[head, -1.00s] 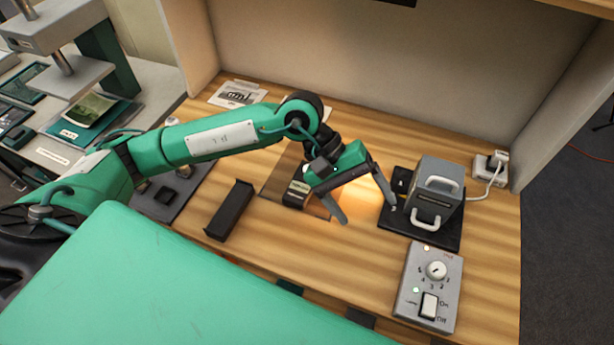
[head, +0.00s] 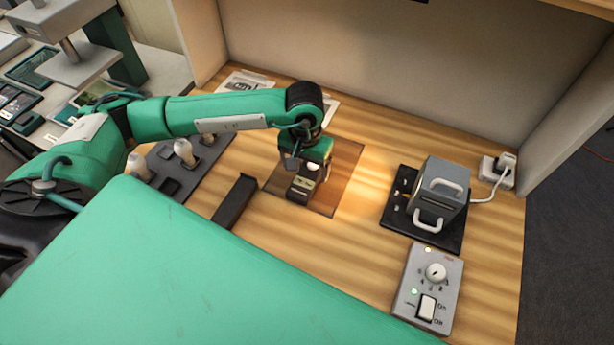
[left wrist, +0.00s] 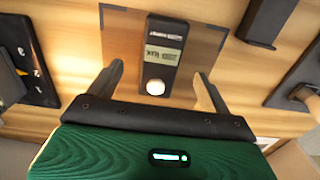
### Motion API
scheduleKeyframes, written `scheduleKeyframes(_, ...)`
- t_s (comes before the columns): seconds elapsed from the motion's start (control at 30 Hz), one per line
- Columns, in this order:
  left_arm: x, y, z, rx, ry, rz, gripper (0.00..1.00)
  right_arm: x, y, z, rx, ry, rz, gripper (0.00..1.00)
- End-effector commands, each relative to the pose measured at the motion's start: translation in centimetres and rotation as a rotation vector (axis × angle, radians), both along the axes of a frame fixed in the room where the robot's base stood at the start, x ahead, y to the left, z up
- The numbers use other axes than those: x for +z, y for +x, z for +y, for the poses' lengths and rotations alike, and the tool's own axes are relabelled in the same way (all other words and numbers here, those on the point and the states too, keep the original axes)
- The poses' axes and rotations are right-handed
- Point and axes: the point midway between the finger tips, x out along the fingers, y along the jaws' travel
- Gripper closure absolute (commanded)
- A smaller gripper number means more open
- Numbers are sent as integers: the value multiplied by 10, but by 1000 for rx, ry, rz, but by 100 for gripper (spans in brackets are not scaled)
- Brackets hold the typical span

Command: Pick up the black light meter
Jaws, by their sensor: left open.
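The black light meter (head: 301,186) lies on a brown square mat (head: 342,174) on the wooden bench. In the left wrist view the light meter (left wrist: 163,50) shows a pale display and a round white dome at its near end. My left gripper (head: 311,172) is above the meter in the head view and covers part of it. In the left wrist view my left gripper (left wrist: 160,82) is open, with one finger on each side of the meter's dome end and gaps between. My right gripper is not in view.
A black tray (head: 235,201) lies left of the mat. A dark base with a grey handled box (head: 440,190) stands to the right, with a grey control box (head: 428,290) in front. A dark holder with white-knobbed tools (head: 184,152) is at left. Bench between mat and grey box is clear.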

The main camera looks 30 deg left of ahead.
Motion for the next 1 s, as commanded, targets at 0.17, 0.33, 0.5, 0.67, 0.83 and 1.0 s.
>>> scheduleKeyframes(0.17,-10,0,1,1,0,2,18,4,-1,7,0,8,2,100)
scheduleKeyframes(0.33,-33,4,3,2,1,5,18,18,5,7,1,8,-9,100)
scheduleKeyframes(0.5,-54,4,3,0,0,2,18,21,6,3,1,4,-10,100)
scheduleKeyframes(0.67,-58,5,3,0,-1,0,18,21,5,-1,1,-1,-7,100)
scheduleKeyframes(0.83,-58,5,3,0,-1,0,30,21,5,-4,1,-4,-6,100)
scheduleKeyframes(1.0,-58,5,3,0,-1,0,63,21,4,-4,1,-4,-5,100)
